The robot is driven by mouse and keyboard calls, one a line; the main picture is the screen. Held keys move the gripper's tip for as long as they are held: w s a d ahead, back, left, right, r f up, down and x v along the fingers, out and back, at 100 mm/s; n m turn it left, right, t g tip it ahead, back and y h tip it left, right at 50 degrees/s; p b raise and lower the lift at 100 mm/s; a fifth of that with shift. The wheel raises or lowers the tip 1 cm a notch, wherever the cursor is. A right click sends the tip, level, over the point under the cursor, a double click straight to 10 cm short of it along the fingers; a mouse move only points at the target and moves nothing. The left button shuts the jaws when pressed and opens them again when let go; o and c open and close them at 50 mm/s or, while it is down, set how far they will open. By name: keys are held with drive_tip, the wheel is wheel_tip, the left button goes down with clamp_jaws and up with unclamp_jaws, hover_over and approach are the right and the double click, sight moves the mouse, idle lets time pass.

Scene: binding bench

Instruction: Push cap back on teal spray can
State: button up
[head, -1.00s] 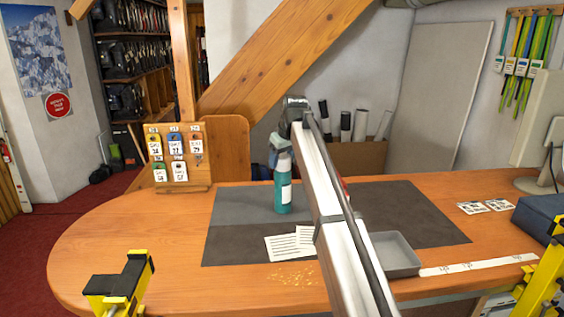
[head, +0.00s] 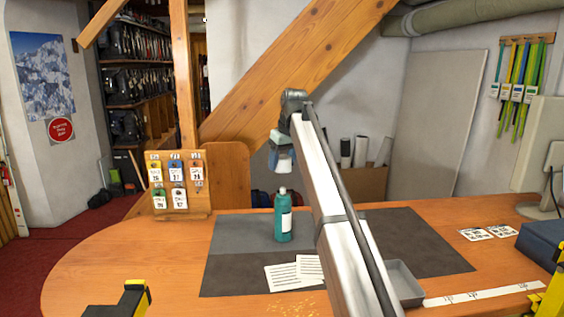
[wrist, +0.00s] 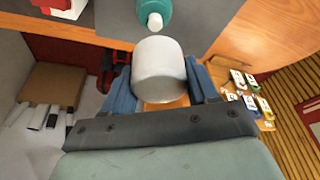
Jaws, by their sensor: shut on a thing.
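The teal spray can (head: 283,221) stands upright on the dark mat, with a pale label on its side. The wrist view shows its teal top (wrist: 153,29) and white nozzle (wrist: 154,20) bare. My gripper (head: 281,152) hangs above the can. Its blue fingers (wrist: 161,82) are shut on the white cap (wrist: 159,67), one on each side. The cap also shows below the fingers in the head view (head: 284,164). A gap separates cap and can there. In the wrist view the can top lies just past the cap's far edge.
The mat (head: 240,270) carries paper sheets (head: 292,274), and a grey tray (head: 403,284) sits at its front right. A wooden tag board (head: 176,205) stands left of the can. A blue box (head: 542,243) is at the far right. The wooden bench (head: 120,250) is clear at left.

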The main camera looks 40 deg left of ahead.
sight(282, 188)
drive_tip(key=shift+f, duration=2.45)
drive_tip(key=shift+f, duration=2.05)
idle(1.2)
drive_tip(key=o, duration=1.2)
drive_tip(key=shift+o, duration=0.2)
drive_tip(key=shift+o, duration=0.8)
drive_tip(key=shift+r, duration=0.2)
drive_tip(key=shift+r, duration=3.3)
